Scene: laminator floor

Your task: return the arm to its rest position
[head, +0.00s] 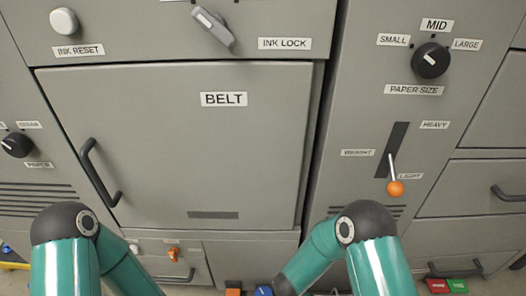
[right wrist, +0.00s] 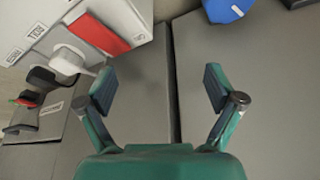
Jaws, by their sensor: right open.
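My right gripper (right wrist: 161,85) is open in the right wrist view, with nothing between its fingers. Behind it are grey flat panels with a dark seam. In the head view both of my teal arms bend downward at the bottom, and neither gripper shows there. The grey machine with the BELT door (head: 200,150) stands in front of the arms; the door is shut. The ink lock handle (head: 212,26) is tilted at the top.
In the right wrist view a white box with a red panel (right wrist: 98,33) is close to the left finger, and a blue object (right wrist: 228,8) is at the top. In the head view are the paper size knob (head: 430,60), the orange-tipped weight lever (head: 395,187) and the black door handle (head: 97,172).

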